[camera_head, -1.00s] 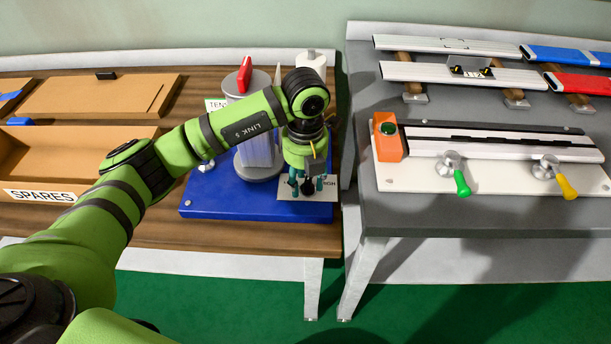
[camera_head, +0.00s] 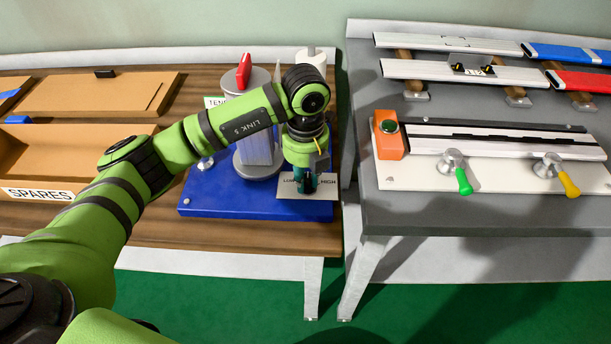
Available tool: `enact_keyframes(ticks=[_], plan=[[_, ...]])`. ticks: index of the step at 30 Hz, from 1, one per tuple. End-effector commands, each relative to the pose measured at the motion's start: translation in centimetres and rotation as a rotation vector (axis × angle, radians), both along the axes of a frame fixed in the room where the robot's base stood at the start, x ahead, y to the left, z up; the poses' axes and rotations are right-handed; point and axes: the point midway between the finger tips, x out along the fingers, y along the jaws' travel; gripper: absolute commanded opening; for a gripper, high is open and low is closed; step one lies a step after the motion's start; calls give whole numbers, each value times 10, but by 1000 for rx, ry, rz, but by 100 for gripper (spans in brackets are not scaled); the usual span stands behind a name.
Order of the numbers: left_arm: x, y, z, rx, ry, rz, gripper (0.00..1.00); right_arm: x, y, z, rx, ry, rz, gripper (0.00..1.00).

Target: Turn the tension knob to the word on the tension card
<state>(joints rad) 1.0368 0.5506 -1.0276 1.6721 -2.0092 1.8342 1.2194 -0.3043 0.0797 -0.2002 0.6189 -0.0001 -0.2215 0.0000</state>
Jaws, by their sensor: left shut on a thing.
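My left gripper (camera_head: 306,184) points down at the front right of the blue base (camera_head: 235,205) and is shut on the black tension knob (camera_head: 308,187). The gripper hides most of the knob, so I cannot tell where it points. The tension card (camera_head: 213,102) stands behind my left arm. My right gripper is not in view.
A grey cylindrical machine with a red part (camera_head: 244,70) on top stands on the blue base, close to my wrist. The SPARES box (camera_head: 40,193) is at the left. A grey table (camera_head: 420,215) with a clamp fixture (camera_head: 500,140) stands at the right, across a gap.

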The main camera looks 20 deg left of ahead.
Motion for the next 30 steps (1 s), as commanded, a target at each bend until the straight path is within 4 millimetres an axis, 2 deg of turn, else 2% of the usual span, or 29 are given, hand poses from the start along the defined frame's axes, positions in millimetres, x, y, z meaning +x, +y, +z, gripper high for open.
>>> enact_keyframes(ticks=[1,2,3,4,13,17,20,30], plan=[[0,0,1,0,1,-1,0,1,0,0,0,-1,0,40],[0,0,1,-1,1,-1,26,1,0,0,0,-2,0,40],[0,0,1,-1,1,-1,42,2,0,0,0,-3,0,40],[0,0,1,-1,1,-1,46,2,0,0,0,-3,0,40],[0,0,1,-1,0,-2,46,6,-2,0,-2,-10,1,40],[1,0,9,-2,-3,-2,46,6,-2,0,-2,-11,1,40],[1,0,24,-1,-6,-1,46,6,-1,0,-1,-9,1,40],[1,0,96,-1,-4,-2,46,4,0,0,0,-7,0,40]])
